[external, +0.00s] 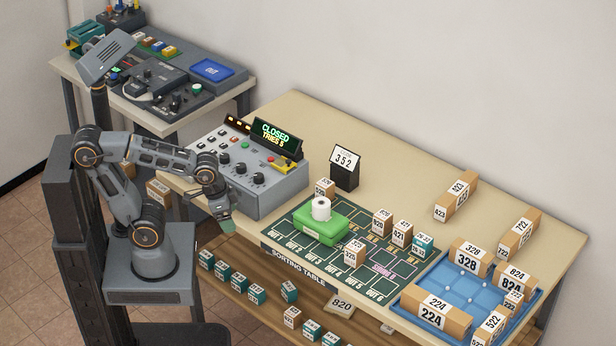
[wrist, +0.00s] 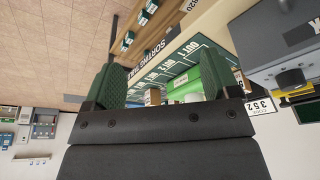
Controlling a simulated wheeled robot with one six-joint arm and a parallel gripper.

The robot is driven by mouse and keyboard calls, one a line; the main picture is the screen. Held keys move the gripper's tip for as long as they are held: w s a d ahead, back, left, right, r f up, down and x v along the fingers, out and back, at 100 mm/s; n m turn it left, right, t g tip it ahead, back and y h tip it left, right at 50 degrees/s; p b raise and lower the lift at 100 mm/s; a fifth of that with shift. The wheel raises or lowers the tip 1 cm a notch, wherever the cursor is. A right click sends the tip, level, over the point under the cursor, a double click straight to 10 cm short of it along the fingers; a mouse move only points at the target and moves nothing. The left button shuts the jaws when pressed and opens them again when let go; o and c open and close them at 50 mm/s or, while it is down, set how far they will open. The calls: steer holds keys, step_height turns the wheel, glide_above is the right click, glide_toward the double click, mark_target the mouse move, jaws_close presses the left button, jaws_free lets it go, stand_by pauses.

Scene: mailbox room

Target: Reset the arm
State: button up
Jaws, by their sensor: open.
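My arm (external: 150,150) is bent, its forearm reaching right from the column and its wrist bent downward. My gripper (external: 227,224) hangs at the table's left front edge, just in front of the grey control console (external: 270,195). In the wrist view my gripper (wrist: 165,85) shows two green fingers spread wide apart, with nothing held between them. Beyond the fingers lie the green sorting mat (wrist: 178,68) and part of the green box (wrist: 213,75).
The sorting table (external: 400,160) holds the green box (external: 320,224) with a white roll, a 352 sign (external: 345,168), several numbered boxes and a blue tray (external: 440,270). A lower shelf (external: 245,285) carries small boxes. A side bench (external: 150,60) stands behind. The table's back middle is clear.

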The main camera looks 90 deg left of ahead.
step_height(320, 180, up, 5)
steer(key=p, duration=0.4)
stand_by(0.8)
